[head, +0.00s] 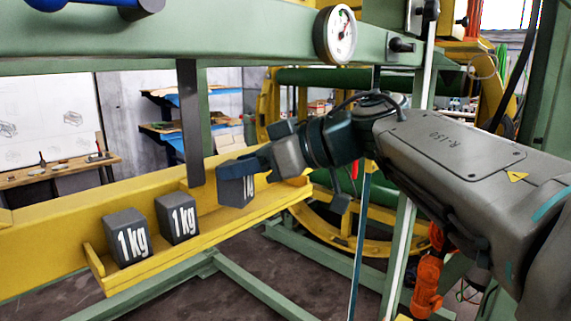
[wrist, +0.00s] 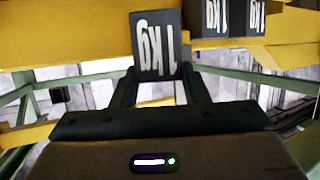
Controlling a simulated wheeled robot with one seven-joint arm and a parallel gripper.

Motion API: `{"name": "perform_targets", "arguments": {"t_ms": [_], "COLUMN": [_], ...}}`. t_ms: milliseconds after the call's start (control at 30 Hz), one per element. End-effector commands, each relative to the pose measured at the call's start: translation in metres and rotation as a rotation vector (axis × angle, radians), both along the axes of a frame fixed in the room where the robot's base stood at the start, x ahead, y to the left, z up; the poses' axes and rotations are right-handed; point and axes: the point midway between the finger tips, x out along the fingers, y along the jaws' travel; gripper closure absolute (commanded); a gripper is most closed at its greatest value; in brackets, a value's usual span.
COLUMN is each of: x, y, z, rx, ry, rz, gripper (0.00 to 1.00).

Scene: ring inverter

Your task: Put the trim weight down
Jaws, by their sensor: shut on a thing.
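A dark grey trim weight marked "1kg" (head: 236,189) is in my gripper (head: 240,170) at the right part of the yellow ledge (head: 200,238) in the head view. The fingers hide part of its upper side. In the wrist view the weight (wrist: 156,45) sits between the two fingertips (wrist: 157,82), its label upside down. My gripper is shut on it. It is at or just over the ledge; I cannot tell whether its bottom touches. Two more 1kg weights, one at the left (head: 127,236) and one in the middle (head: 177,217), stand on the ledge.
A flat dark grey bar (head: 190,125) hangs from the green beam (head: 230,48) close behind the ledge. A round gauge (head: 335,34) is on the beam. Bare ledge shows right of the held weight. A yellow ring frame (head: 350,232) stands behind my arm.

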Motion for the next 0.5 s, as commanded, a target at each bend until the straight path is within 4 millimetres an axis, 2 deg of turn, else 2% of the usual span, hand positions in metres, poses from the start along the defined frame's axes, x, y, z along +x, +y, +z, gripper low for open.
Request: {"name": "perform_targets", "arguments": {"t_ms": [100, 200, 367, 500], "x": [0.006, 0.01, 0.012, 0.012], "y": [0.02, 0.031, 0.036, 0.036], "z": [0.003, 0.003, 0.001, -0.013], "rx": [0.003, 0.003, 0.004, 0.003], "ry": [-0.003, -0.003, -0.003, -0.001], "rz": [0.001, 0.0, -0.002, -0.004], "gripper": [1.0, 1.0, 1.0, 1.0]}}
